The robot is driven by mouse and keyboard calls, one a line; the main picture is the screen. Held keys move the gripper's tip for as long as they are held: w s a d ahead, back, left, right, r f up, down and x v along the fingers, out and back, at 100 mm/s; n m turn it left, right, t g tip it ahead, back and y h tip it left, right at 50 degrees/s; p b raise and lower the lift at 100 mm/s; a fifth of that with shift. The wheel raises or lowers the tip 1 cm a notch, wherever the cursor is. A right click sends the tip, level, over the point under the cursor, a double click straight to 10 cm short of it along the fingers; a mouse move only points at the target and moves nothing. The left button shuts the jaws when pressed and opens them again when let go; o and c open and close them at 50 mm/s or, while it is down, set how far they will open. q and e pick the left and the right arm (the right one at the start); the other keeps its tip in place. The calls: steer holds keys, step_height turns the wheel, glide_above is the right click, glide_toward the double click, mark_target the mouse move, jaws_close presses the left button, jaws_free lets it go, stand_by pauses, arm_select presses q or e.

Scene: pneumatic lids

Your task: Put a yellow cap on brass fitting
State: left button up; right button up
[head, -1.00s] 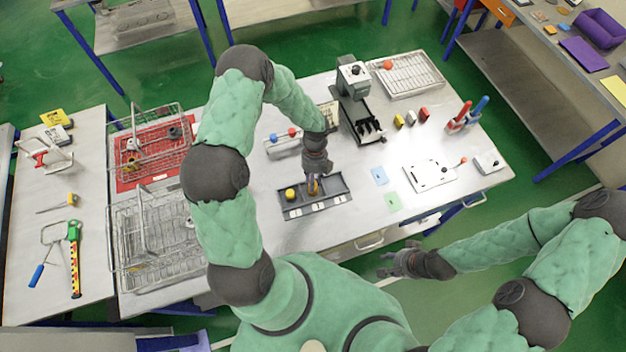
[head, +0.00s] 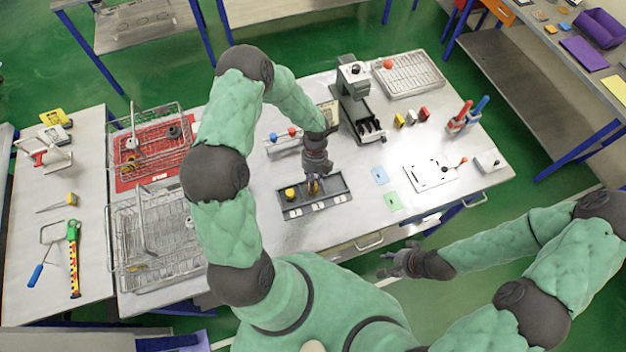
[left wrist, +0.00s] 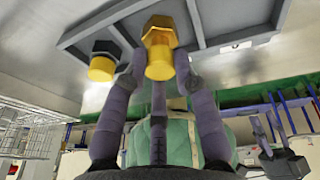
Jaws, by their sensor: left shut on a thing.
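A grey tray (head: 338,188) with compartments stands on the bench. In its left compartment, a dark hex fitting (left wrist: 103,47) wears a yellow cap (left wrist: 101,68), which also shows in the head view (head: 291,194). A brass hex fitting (left wrist: 160,28) is in the middle compartment. My left gripper (head: 313,188) is shut on another yellow cap (left wrist: 160,64), in line with the brass fitting. The cap appears to meet the fitting; I cannot tell how far it is seated. My right gripper (head: 388,265) is open and empty, off the bench's front edge.
Wire baskets (head: 158,240) stand left of the tray. A grey press-like machine (head: 357,100) stands behind it. The bench just right of the tray is clear.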

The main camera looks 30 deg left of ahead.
arm_select(q)
steer(key=shift+f+b, duration=0.6)
steer(key=shift+f, duration=0.15)
stand_by(0.5)
steer(key=o, duration=1.2)
steer(key=shift+r+p, duration=2.55)
steer(key=shift+r, duration=1)
steer(key=shift+f, duration=0.1)
